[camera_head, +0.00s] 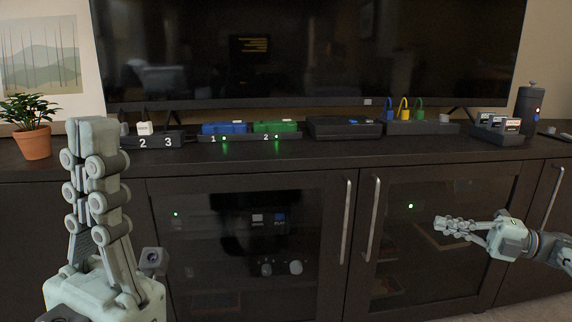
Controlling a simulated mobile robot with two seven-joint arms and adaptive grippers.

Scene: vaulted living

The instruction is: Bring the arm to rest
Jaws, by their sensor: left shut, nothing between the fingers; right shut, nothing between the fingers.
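My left gripper (92,124) stands upright in the left foreground, fingers pointing up and pressed together. It is shut and empty, in front of the cabinet. My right gripper (440,222) comes in from the right edge with its fingers pointing left. It is shut and empty, in front of the right glass door. Neither gripper appears to touch anything.
A dark cabinet (337,157) carries a potted plant (32,142), a blue block (224,128), a green block (275,127), a black box (344,128) and a dark cylinder (529,108). A television (310,50) stands behind. Metal door handles (347,222) stick out in front.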

